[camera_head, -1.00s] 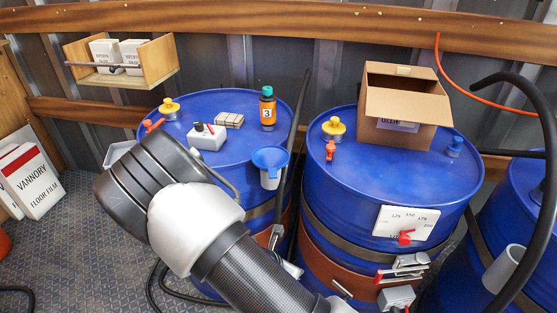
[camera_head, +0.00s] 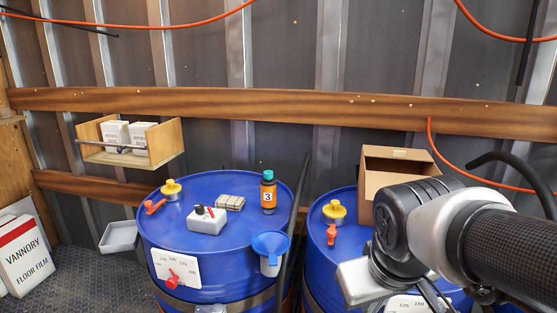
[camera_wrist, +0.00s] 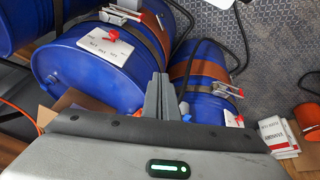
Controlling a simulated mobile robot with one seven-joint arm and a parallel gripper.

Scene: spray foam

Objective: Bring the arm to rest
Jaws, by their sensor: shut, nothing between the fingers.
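My arm reaches in from the right of the head view, with its dark and white wrist joint in front of the right blue drum (camera_head: 318,250). My gripper (camera_wrist: 160,90) shows in the wrist view as two grey fingers pressed together, empty, with blue drums beyond them. In the head view the fingertips are hard to make out below the wrist. The arm covers part of the right drum and the lower right of the open cardboard box (camera_head: 385,172).
The left blue drum (camera_head: 215,245) carries an orange bottle (camera_head: 268,193), a small white box (camera_head: 207,222) and a blue funnel cup (camera_head: 270,245). A wooden shelf (camera_head: 160,145) with white boxes hangs on the wall. Hoses hang at the right. A white carton (camera_head: 25,255) stands at left.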

